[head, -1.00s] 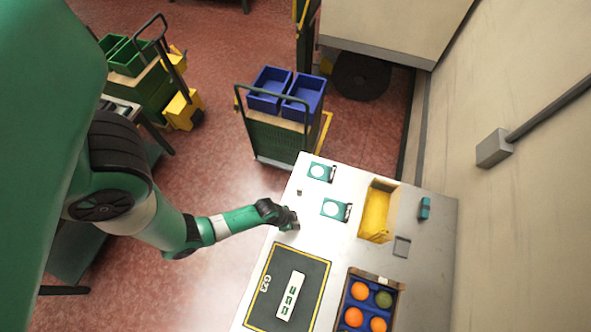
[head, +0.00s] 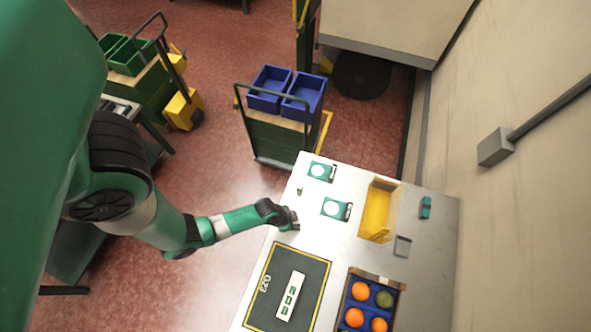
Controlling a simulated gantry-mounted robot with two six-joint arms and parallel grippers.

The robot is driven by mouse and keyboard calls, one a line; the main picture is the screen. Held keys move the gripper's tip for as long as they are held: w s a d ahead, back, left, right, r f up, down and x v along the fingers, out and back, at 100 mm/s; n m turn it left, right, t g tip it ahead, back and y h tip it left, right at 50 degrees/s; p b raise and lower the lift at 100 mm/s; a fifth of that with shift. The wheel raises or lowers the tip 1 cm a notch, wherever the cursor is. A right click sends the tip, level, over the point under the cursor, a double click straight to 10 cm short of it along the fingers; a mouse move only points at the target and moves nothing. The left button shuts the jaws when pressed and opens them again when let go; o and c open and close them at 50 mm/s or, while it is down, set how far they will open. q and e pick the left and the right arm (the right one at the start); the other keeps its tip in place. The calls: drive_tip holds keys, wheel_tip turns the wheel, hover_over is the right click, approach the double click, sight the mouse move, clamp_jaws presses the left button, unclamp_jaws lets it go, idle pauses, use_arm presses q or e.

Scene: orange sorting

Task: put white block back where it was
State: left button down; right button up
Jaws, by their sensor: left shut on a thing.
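My left gripper (head: 288,218) is at the left edge of the pale worktable (head: 335,168), above the dark mat (head: 318,272). It is shut on a small pale piece, which looks like the white block (head: 294,226). The fingers hide most of it, and I cannot tell whether it touches the table. A long white strip with dark green marks (head: 291,296) lies on the mat inside its yellow border. My right gripper is not in view.
Two green-and-white devices (head: 331,208) stand behind the gripper, with a small knob beside them. A yellow bin (head: 377,212) and a crate of oranges and one green fruit (head: 372,285) are to the right. A cart with blue bins (head: 270,88) stands beyond the table.

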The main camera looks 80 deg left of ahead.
use_arm(q)
drive_tip(key=shift+f, duration=0.2)
drive_tip(key=c, duration=0.6)
unclamp_jaws()
drive_tip(key=shift+o, duration=0.4)
drive_tip(key=o, duration=0.3)
drive_tip(key=shift+o, duration=0.2)
drive_tip(key=shift+r, duration=0.1)
